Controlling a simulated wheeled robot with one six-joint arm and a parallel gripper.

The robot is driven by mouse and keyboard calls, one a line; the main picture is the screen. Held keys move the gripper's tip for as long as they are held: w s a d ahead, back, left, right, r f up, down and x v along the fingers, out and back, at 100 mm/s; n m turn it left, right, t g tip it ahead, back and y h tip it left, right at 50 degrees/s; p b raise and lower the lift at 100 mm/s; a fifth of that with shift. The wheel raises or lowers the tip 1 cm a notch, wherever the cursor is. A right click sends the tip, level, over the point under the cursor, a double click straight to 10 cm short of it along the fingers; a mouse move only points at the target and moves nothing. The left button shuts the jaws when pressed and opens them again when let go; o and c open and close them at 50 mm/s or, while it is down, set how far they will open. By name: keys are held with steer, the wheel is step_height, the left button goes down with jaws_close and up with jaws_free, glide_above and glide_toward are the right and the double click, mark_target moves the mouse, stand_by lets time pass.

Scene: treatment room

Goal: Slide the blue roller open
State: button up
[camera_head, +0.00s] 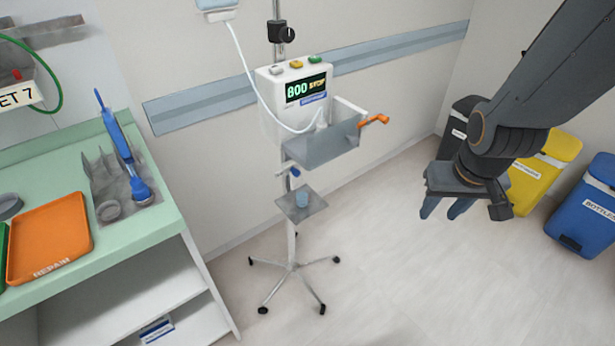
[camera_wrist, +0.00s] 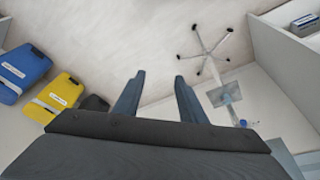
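A small blue-and-white part (camera_head: 290,172) sits on the stand's pole, just below the pump's grey tray; it is too small to tell whether it is the blue roller or how it is set. In the wrist view my gripper (camera_wrist: 158,76) is open and empty, fingers pointing toward the floor, with the stand to the right.
The white pump (camera_head: 270,110) carries an open grey tray (camera_head: 318,150) with an orange lever (camera_head: 374,120). A green-topped counter (camera_head: 165,200) with an orange tray (camera_head: 88,215) is at left. Black, yellow (camera_head: 538,180) and blue (camera_head: 588,210) bins stand at right. Open floor lies between.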

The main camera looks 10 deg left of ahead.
steer(key=w+a+f+n+t+y+b, duration=0.1)
steer(key=w+a+f+n+t+b, duration=0.2)
steer(key=w+f, duration=0.4)
steer(key=n+t+y+b, duration=0.4)
steer(key=t+y+b, duration=0.1)
steer(key=y+b, duration=0.75)
glide_toward(298, 174)
steer(key=a, duration=0.1)
steer(key=shift+w+x, duration=0.2)
steer(key=shift+x, duration=3.6)
steer(key=shift+d+f, duration=0.1)
steer(key=shift+d, duration=0.1)
jaws_close()
